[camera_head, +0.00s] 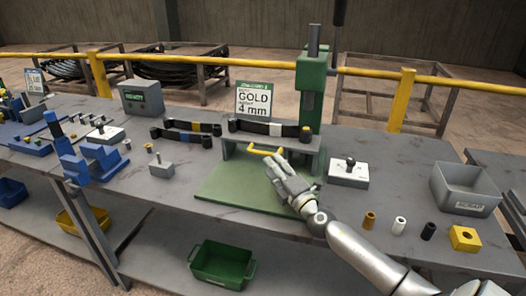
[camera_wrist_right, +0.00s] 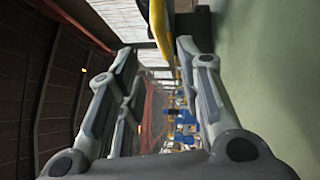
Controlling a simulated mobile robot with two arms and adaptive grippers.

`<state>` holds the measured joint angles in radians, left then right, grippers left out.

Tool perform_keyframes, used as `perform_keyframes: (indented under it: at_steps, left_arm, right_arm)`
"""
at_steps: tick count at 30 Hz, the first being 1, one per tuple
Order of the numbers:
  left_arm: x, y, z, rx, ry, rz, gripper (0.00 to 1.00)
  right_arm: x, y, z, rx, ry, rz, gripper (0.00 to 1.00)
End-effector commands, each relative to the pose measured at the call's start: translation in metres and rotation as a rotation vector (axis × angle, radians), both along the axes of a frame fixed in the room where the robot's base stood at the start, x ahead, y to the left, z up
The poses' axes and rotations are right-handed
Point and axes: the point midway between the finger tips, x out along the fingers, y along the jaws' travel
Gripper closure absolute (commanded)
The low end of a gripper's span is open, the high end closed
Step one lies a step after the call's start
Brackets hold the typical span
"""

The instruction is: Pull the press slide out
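The green press (camera_head: 312,90) stands at the back of the table, with a flat green base plate (camera_head: 232,190) in front. Its grey slide (camera_head: 232,146) carries a yellow handle (camera_head: 258,152) on the front. A dark leaf spring (camera_head: 254,127) with a pale band lies across the top of the slide. My right gripper (camera_head: 272,163) is just in front of the handle, fingers toward it. In the right wrist view its fingers (camera_wrist_right: 157,52) are apart, and the yellow handle (camera_wrist_right: 158,30) shows near the fingertips; contact cannot be told. My left gripper is out of view.
A white block with a black knob (camera_head: 349,172) and a grey bin (camera_head: 466,188) stand right of the press. Several small bushings (camera_head: 400,225) line the front right edge. A blue vise (camera_head: 92,160) and more springs (camera_head: 186,134) are to the left.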

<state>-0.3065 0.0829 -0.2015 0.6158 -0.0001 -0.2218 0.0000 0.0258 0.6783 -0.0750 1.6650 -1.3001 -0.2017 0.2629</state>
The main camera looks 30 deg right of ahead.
Motion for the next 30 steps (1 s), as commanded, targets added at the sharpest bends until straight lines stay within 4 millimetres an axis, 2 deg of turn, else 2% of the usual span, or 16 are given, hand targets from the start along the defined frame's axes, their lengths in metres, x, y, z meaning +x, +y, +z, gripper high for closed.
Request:
perform_keyframes:
  at_steps: [5,9,15,28,30]
  left_arm:
    - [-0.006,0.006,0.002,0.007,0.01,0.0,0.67]
    - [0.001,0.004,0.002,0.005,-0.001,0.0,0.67]
    - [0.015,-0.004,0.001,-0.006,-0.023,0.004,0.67]
    - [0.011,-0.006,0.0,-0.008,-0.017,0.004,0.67]
    - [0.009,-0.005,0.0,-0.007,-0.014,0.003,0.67]
  right_arm:
    - [0.03,-0.003,0.005,0.001,-0.001,-0.002,0.66]
    - [0.05,-0.004,0.008,0.002,-0.001,-0.002,0.66]
    - [0.069,-0.005,0.009,0.001,-0.001,-0.001,0.66]
    - [0.076,-0.005,0.01,0.001,0.001,-0.001,0.66]
    - [0.076,-0.005,0.01,0.001,0.001,-0.001,0.75]
